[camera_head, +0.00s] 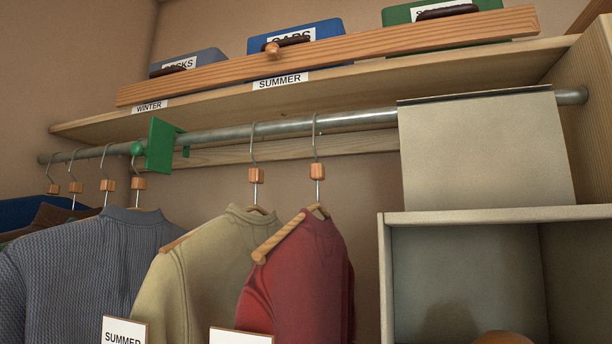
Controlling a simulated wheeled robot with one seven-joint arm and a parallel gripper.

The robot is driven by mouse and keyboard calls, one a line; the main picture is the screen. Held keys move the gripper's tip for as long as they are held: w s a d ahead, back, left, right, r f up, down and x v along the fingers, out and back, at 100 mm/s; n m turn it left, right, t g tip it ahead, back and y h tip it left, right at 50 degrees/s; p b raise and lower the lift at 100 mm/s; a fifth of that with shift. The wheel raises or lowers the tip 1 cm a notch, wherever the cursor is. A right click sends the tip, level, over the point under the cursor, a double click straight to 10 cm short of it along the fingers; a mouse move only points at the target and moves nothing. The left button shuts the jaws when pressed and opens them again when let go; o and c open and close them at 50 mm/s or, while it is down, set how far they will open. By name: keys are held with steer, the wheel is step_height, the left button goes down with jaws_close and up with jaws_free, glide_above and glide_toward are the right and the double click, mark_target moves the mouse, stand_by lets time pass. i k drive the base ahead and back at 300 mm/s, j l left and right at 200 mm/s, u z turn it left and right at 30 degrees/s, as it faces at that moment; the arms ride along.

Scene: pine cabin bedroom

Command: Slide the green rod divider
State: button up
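The green rod divider (162,146) hangs on the grey metal closet rod (225,133), left of the middle of the view. It is a flat green plate with a round green knob (137,148) on its left side. Several hangers with dark clothes hang to its left. A khaki garment (200,270) and a red garment (308,270) hang to its right. A WINTER label (150,106) and a SUMMER label (280,82) are on the shelf edge above the rod. My gripper is not in view.
A wooden shelf (400,70) runs above the rod, with a wooden rail and blue and green boxes on it. A beige panel (483,150) covers the rod's right part, above a pale cubby unit (480,215). Bare rod shows between the divider and the khaki garment's hanger.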

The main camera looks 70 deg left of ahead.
mark_target(159, 152)
steer(key=k+j+u, duration=0.1)
steer(key=k+u, duration=0.2)
steer(key=k, duration=0.65)
steer(key=u, duration=2.5)
steer(key=k+j, duration=0.35)
steer(key=j, duration=0.2)
steer(key=i+l, duration=0.35)
steer(key=l, duration=0.15)
